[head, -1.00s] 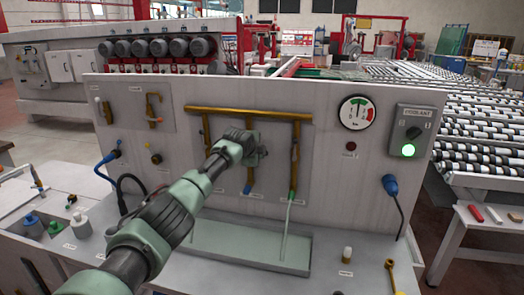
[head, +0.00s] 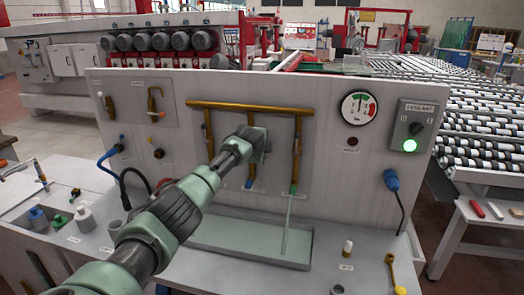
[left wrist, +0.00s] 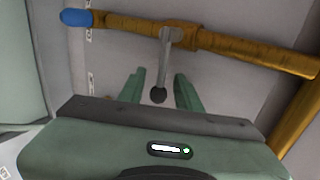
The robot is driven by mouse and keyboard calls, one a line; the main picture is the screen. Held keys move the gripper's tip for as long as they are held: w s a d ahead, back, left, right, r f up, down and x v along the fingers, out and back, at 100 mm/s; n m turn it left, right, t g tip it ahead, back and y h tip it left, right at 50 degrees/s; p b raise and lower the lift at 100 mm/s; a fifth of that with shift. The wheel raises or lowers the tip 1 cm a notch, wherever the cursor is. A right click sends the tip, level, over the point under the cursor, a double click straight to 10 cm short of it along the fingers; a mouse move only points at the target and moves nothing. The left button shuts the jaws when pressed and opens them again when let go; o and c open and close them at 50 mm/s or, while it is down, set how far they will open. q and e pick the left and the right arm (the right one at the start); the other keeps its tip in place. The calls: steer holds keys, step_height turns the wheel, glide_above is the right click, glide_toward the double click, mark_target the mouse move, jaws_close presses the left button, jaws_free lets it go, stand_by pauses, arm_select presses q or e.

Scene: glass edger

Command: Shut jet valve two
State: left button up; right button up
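Three brass jet pipes hang from a brass manifold (head: 250,105) on the grey panel. The middle pipe (head: 251,170) has a blue tip; the right pipe (head: 297,150) has a green tip, and water runs from it. My left gripper (head: 262,143) is at the middle pipe and hides its valve in the head view. In the left wrist view, the lever (left wrist: 164,65) sticks out across the brass pipe (left wrist: 240,52), its dark knob between the open fingers (left wrist: 160,90). Both fingers look apart from it. My right gripper is not in view.
A drip tray (head: 215,250) lies below the pipes. A gauge (head: 358,109) and a coolant switch box (head: 415,128) with a lit green lamp are on the right. Blue plugs and cables hang on both sides. A yellow-ended tool (head: 395,275) is at the front right.

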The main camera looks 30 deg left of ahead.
arm_select(q)
steer(key=shift+s+a, duration=0.1)
steer(key=shift+a, duration=0.05)
steer(key=b+v, duration=0.2)
steer(key=v, duration=0.5)
steer(key=shift+s+d+r, duration=0.2)
steer(key=shift+s+d, duration=0.05)
steer(key=shift+d, duration=0.05)
stand_by(0.5)
